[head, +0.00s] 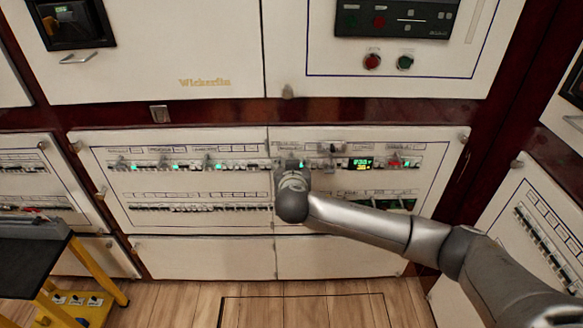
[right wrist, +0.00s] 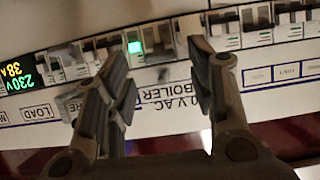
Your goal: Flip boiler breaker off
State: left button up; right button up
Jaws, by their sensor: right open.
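The boiler breaker (right wrist: 160,46) is in the breaker row in the right wrist view, above a label (right wrist: 165,92) that reads BOILER. A green light (right wrist: 136,47) glows at its left part. Its lever position is not clear. My right gripper (right wrist: 162,62) is open, with one finger on each side of the label and the fingertips near the row. I cannot tell whether a finger touches the breaker. In the head view my right gripper (head: 291,168) is at the upper breaker row and hides part of it. My left gripper is not in view.
The lit display (head: 360,163) and several other breakers (right wrist: 255,22) flank this spot. A lower breaker row (head: 200,207) runs beneath. Red and green buttons (head: 388,62) are on the panel above. A yellow-framed stand (head: 95,270) is at the lower left.

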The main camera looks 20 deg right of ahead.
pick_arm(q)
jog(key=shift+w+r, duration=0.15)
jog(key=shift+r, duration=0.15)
pick_arm(e)
jog(key=shift+w+d+f, duration=0.2)
jog(key=shift+w+f, duration=0.1)
jog(key=shift+w, duration=0.35)
jog(key=c, duration=1)
jog(key=shift+c, duration=0.2)
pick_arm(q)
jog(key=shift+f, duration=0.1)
